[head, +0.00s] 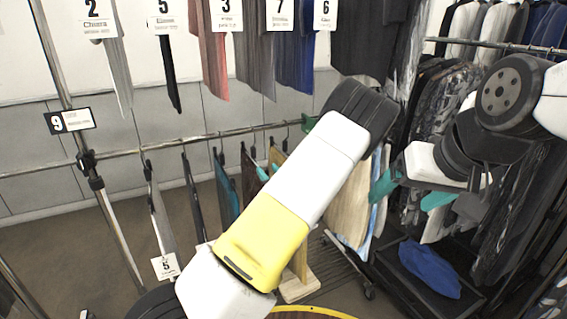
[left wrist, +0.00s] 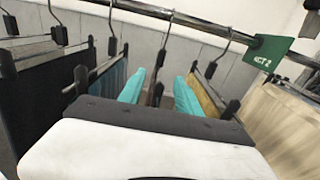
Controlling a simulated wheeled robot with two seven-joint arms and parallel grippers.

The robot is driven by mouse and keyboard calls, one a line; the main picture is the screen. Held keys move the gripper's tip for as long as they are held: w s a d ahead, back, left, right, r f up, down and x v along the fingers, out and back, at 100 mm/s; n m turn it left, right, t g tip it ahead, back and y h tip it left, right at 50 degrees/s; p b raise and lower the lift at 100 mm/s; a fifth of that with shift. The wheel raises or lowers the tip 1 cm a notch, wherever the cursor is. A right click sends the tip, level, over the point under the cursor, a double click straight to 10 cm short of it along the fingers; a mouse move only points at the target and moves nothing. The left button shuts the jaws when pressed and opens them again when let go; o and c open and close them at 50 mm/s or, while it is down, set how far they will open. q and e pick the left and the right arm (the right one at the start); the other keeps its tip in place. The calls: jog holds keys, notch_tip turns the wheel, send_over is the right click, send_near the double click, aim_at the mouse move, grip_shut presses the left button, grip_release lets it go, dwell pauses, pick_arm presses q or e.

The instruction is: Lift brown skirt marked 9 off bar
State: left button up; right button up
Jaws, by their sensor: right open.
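A dark reddish-brown garment (head: 250,178), which looks like the brown skirt, hangs on the lower bar (head: 205,138), partly hidden by my left arm. In the left wrist view its brown hanger end (left wrist: 155,93) shows between the teal fingers of my left gripper (left wrist: 158,86). The fingers are open, one on each side and apart. I see no 9 on the garment itself. A black tag marked 9 (head: 70,121) is on the rack's left upright. My right gripper (head: 410,192) is open and empty, right of the hanging clothes.
A teal garment (left wrist: 105,82) hangs close left and a yellow-brown one (left wrist: 205,97) close right. A green sign (left wrist: 270,52) sits on the bar. Numbered costumes hang above. A black bin with blue cloth (head: 428,268) stands low right.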

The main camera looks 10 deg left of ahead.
aim_at(254, 152)
pick_arm(q)
jog(key=shift+w+d, duration=0.1)
jog(key=shift+w, duration=0.15)
jog(key=x, duration=1.3)
jog(key=shift+a, duration=0.25)
jog(key=shift+x, duration=0.95)
jog(key=shift+w, duration=0.1)
jog(key=shift+c, duration=0.2)
grip_shut()
jog(key=shift+r, duration=0.25)
jog(key=shift+r, duration=1.5)
